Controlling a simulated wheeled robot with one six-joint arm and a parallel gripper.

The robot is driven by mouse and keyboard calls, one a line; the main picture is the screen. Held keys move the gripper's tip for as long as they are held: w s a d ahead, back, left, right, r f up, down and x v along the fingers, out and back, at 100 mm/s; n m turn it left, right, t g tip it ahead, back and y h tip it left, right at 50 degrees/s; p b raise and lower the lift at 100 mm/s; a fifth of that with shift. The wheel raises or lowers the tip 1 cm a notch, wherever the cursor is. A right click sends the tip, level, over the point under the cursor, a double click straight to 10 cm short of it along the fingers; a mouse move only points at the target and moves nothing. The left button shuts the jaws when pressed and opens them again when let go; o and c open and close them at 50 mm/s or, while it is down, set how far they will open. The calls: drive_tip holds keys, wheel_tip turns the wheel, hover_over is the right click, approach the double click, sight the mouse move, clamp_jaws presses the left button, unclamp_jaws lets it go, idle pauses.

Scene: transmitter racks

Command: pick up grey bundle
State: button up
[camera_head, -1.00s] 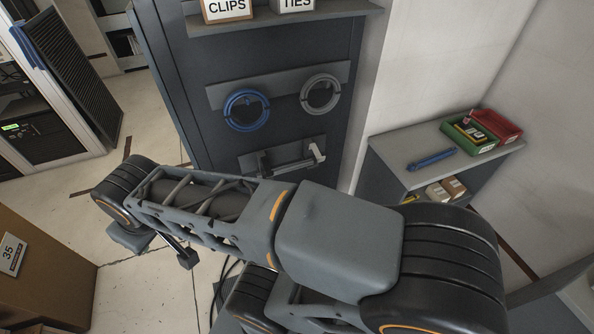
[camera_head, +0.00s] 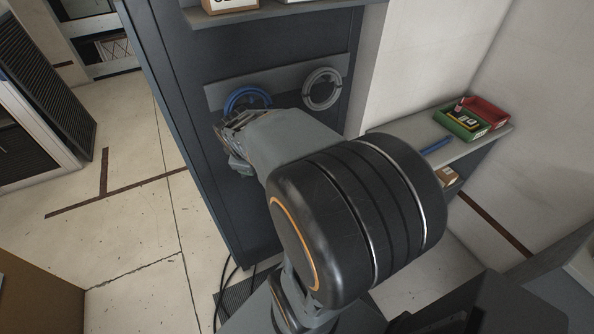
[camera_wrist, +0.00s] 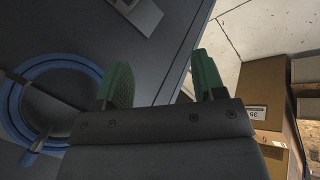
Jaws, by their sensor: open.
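The grey bundle (camera_head: 322,88) is a coiled ring hanging on a grey strip on the dark cabinet's face, to the right of the blue bundle (camera_head: 240,98). My gripper (camera_head: 228,135) is in front of the cabinet, just below and left of the blue bundle, whose lower part it hides. In the wrist view my gripper (camera_wrist: 160,82) shows two green fingers spread apart with nothing between them. The blue bundle also shows at the left of the wrist view (camera_wrist: 52,62). The grey bundle is not seen in the wrist view.
A low shelf (camera_head: 400,130) at the right carries a green bin (camera_head: 455,126), a red bin (camera_head: 487,110) and a blue tool (camera_head: 436,145). A brown box (camera_head: 35,295) stands at the lower left.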

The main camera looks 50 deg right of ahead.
drive_tip(key=shift+w+d+f+n+g+h+b, duration=0.2)
drive_tip(key=shift+w+d+f+n+b, duration=0.6)
drive_tip(key=shift+d+f, duration=2.65)
drive_tip(key=shift+w+d+f+n+g+h+b, duration=0.25)
drive_tip(key=shift+d+f+n+b, duration=0.9)
drive_tip(key=shift+d+f, duration=2.3)
drive_tip(key=shift+w+d+f+n+g+h+b, duration=0.2)
drive_tip(key=shift+w+d+f+n+b, duration=0.8)
drive_tip(key=shift+d+f, duration=2.45)
drive_tip(key=shift+s+a+f+n+p, duration=0.25)
drive_tip(key=shift+a+f+p, duration=0.1)
drive_tip(key=shift+a+f, duration=0.2)
drive_tip(key=shift+c, duration=0.2)
drive_tip(key=shift+r, duration=0.1)
clamp_jaws()
